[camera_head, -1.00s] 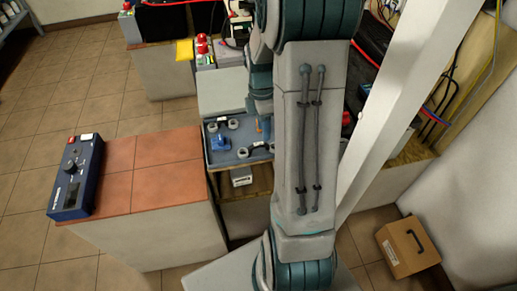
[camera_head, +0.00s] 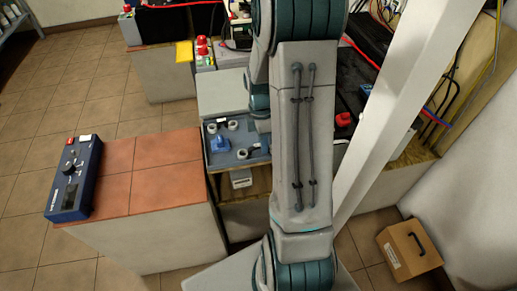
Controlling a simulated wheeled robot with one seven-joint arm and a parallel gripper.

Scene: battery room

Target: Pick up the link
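A grey-blue tray (camera_head: 230,160) stands on a wooden shelf beyond the tiled counter, partly behind my arm. It holds a small blue piece (camera_head: 220,145) and several small grey ring-like pieces (camera_head: 242,154) with dark parts between some of them. These may include the link, but they are too small to tell for sure. My arm stands large in the middle and covers the tray's right end. My gripper is hidden behind the arm, so its fingers and anything in them do not show.
A blue meter box (camera_head: 75,180) lies on the left of the red-tiled counter (camera_head: 150,170). A pale lid or panel (camera_head: 222,92) rises behind the tray. Batteries with red caps (camera_head: 204,48) stand at the back. A cardboard box (camera_head: 408,250) sits on the floor at right.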

